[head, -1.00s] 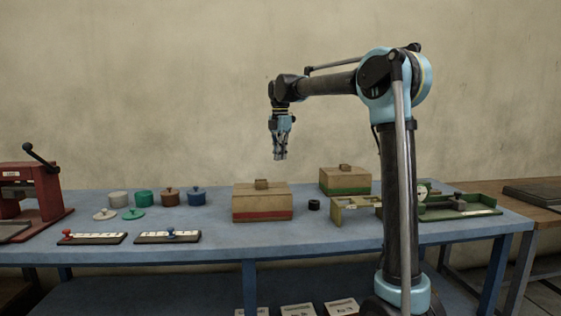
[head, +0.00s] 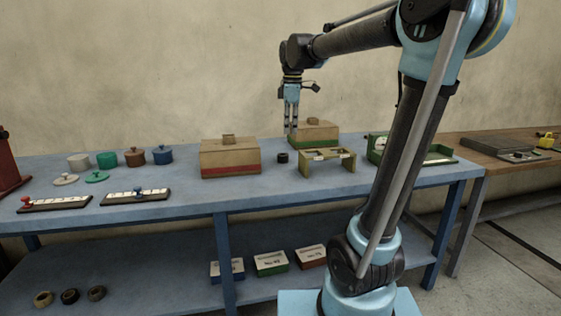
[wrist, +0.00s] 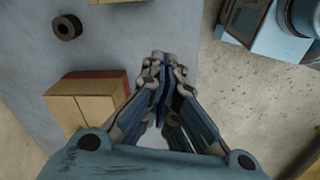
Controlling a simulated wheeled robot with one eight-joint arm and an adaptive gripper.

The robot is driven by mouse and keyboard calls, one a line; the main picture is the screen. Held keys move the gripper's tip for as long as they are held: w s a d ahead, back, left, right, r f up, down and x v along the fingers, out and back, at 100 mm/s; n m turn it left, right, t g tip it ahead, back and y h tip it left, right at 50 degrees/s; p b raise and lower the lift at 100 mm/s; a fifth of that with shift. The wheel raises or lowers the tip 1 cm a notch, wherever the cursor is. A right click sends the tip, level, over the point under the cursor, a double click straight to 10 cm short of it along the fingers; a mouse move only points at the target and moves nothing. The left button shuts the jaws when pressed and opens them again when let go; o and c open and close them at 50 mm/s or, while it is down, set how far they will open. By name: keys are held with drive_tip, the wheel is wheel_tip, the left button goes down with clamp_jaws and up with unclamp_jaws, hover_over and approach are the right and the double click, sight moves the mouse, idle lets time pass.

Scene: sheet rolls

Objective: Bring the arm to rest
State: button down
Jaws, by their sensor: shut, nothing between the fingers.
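My gripper (head: 291,132) hangs from the arm, pointing down, its fingers closed together and holding nothing. In the head view it overlaps the left part of the green-banded box (head: 318,136), with no contact that I can make out. In the wrist view the closed fingertips (wrist: 160,60) are above the table edge, with the red-banded box (wrist: 85,103) to the lower left. The arm's upper link is raised and its forearm reaches left.
Labelled boxes (head: 270,263) sit on the lower shelf. Floor is open at right.

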drive_tip(key=s+d+f+m, duration=0.7)
drive_tip(key=s+f+m, duration=0.1)
drive_tip(key=s+f, duration=0.4)
drive_tip(key=s+d+f+m+t, duration=0.1)
drive_tip(key=s+d+f+m, duration=0.7)
drive_tip(key=s+f, duration=0.5)
drive_tip(key=shift+s+d+f+m, duration=0.15)
drive_tip(key=shift+d+f+m, duration=0.2)
drive_tip(key=shift+m, duration=0.25)
drive_tip(key=shift+w+f, duration=0.25)
drive_tip(key=shift+w, duration=0.25)
